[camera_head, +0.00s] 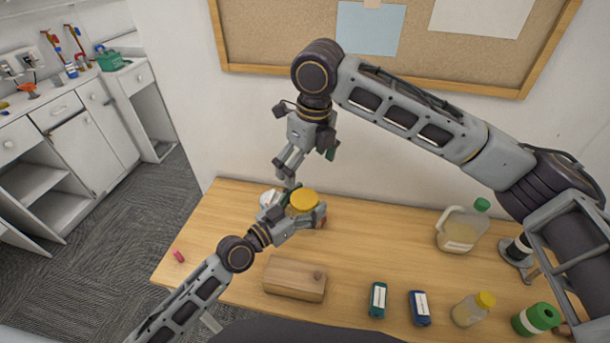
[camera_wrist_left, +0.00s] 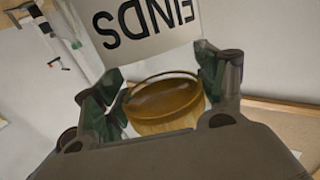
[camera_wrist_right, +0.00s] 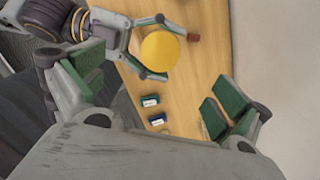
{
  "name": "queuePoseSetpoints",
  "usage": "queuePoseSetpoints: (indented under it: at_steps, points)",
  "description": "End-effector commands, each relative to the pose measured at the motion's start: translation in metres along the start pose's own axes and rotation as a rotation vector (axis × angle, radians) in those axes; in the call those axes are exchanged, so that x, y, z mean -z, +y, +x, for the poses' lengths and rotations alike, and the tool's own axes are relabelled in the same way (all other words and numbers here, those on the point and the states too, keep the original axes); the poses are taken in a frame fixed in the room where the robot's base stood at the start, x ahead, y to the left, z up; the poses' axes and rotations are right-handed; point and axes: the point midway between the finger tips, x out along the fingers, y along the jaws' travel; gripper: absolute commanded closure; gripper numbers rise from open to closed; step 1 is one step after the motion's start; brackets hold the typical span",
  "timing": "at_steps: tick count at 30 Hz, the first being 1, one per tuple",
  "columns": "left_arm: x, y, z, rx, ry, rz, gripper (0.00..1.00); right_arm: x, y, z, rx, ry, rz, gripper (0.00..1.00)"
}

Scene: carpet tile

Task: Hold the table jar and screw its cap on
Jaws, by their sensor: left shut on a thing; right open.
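My left gripper is shut on the table jar (camera_wrist_left: 165,103), whose amber, rounded body lies between the green pads in the left wrist view. The jar is mostly hidden in the head view, and I cannot tell how the cap sits on it. My right gripper (camera_head: 288,168) is open and empty above the cap, pointing down.
A wooden block (camera_head: 295,278), two small boxes (camera_head: 378,299) (camera_head: 420,307), a jug (camera_head: 460,230), a yellow-capped bottle (camera_head: 472,309) and a green-lidded can (camera_head: 536,319) stand on the table.

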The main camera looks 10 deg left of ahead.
Motion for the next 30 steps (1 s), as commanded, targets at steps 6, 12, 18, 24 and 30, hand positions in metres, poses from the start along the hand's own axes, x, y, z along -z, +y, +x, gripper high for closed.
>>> queuePoseSetpoints:
  at_steps: [6, 12, 18, 24, 30]
  points:
    - [0.001, 0.000, 0.000, 0.000, 0.002, 0.000, 0.95, 0.000, 0.000, -0.032, 0.001, -0.001, 0.001, 0.00]
    - [0.001, 0.000, 0.000, 0.000, 0.002, 0.000, 0.95, 0.000, 0.000, -0.050, 0.000, 0.000, 0.001, 0.00]
    - [0.001, 0.000, 0.000, 0.000, 0.002, 0.000, 0.95, 0.000, 0.000, -0.056, 0.000, 0.000, 0.001, 0.00]
    - [0.001, 0.000, 0.000, 0.000, 0.002, 0.000, 0.95, 0.000, 0.000, -0.056, 0.000, 0.000, 0.001, 0.00]
    - [0.001, 0.000, 0.000, 0.000, 0.002, 0.000, 0.95, 0.000, 0.000, -0.056, 0.000, 0.000, 0.001, 0.00]
